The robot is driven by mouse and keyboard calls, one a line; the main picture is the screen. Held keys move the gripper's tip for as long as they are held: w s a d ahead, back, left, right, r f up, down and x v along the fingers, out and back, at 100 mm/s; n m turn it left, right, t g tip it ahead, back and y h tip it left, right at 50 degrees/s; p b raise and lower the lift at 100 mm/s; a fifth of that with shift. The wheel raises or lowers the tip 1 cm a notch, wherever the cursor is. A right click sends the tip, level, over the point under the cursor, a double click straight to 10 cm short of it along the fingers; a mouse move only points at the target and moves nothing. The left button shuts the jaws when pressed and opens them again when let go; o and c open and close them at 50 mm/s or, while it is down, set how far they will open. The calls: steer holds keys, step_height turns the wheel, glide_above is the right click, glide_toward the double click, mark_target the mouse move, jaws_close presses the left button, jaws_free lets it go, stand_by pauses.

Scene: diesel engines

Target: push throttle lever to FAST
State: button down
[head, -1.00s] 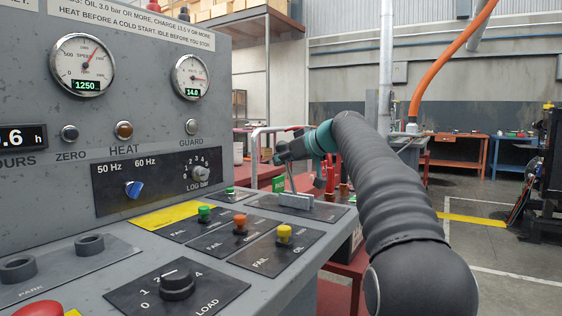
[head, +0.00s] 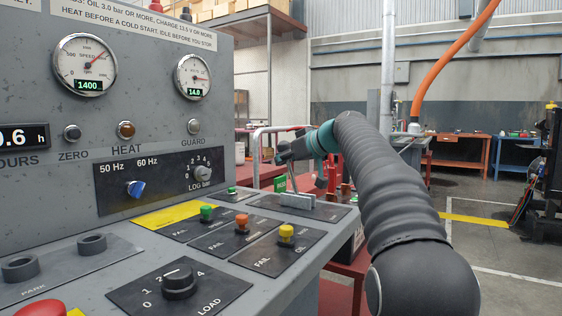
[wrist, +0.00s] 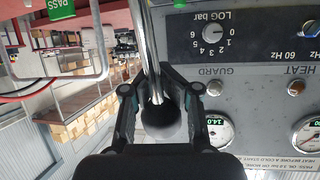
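The throttle lever (head: 292,182) is a thin metal rod rising from a grey slotted block on the right part of the console. In the wrist view its rod (wrist: 151,50) runs down to a round dark knob (wrist: 164,120). My gripper (wrist: 153,72) has a finger on each side of the knob and rod, shut on the lever. In the head view my gripper (head: 285,153) is at the lever's top and hides the knob. The speed gauge (head: 86,68) reads 1400. I cannot read any FAST marking.
Green (head: 206,213), orange (head: 242,223) and yellow (head: 286,233) buttons stand on the console in front of the lever. The upright gauge panel (head: 110,110) is to the left. A pale rail (head: 256,155) stands behind my gripper. Open floor lies to the right.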

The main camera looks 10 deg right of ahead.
steer(key=c, duration=0.8)
jaws_free()
steer(key=shift+s+a+r, duration=0.1)
steer(key=shift+r, duration=0.45)
steer(key=shift+c, duration=0.2)
steer(key=shift+f, duration=0.25)
steer(key=v, duration=1.2)
